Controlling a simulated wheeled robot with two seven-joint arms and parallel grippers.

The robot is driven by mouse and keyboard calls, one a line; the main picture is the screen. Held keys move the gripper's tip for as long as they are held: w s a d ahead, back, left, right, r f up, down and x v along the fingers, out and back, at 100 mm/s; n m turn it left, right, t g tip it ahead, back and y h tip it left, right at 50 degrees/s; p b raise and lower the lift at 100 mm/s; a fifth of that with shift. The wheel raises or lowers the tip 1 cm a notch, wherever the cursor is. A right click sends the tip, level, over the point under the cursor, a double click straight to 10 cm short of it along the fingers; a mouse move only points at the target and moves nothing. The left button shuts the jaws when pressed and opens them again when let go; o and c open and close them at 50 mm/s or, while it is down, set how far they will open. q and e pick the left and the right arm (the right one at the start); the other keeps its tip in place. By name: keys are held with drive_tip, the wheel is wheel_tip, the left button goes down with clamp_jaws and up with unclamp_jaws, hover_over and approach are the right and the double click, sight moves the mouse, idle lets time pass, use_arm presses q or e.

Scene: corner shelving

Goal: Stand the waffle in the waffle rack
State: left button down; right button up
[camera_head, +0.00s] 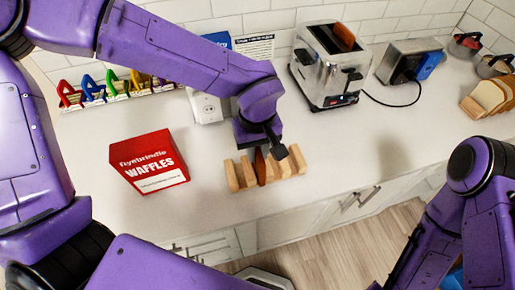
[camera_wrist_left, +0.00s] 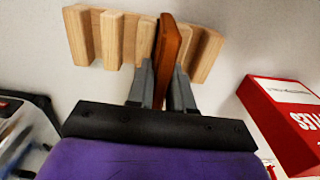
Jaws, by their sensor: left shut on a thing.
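The waffle (camera_head: 261,166) is a thin brown slab held on edge, upright. In the left wrist view the waffle (camera_wrist_left: 169,55) stands between the two fingers of my left gripper (camera_wrist_left: 162,92), which is shut on it. The waffle rack (camera_head: 236,178) is a row of upright wooden slats on the counter; it also shows in the left wrist view (camera_wrist_left: 82,38). My left gripper (camera_head: 268,146) is at the rack from above, with the waffle among the slats. Whether the waffle touches the rack's base is hidden. My right arm shows at the right, but its gripper is not visible.
A red waffles box (camera_head: 150,162) stands left of the rack. A chrome toaster (camera_head: 328,70) with a brown slice in its slot stands behind, with another appliance (camera_head: 409,62) beside it. Bread slices (camera_head: 487,97) are at far right. The counter right of the rack is clear.

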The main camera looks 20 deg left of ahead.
use_arm(q)
drive_tip(key=shift+s, duration=0.1)
drive_tip(key=c, duration=1)
unclamp_jaws()
drive_tip(key=shift+f, duration=0.1)
wheel_tip(320, 180, up, 12)
drive_tip(key=shift+r, duration=0.2)
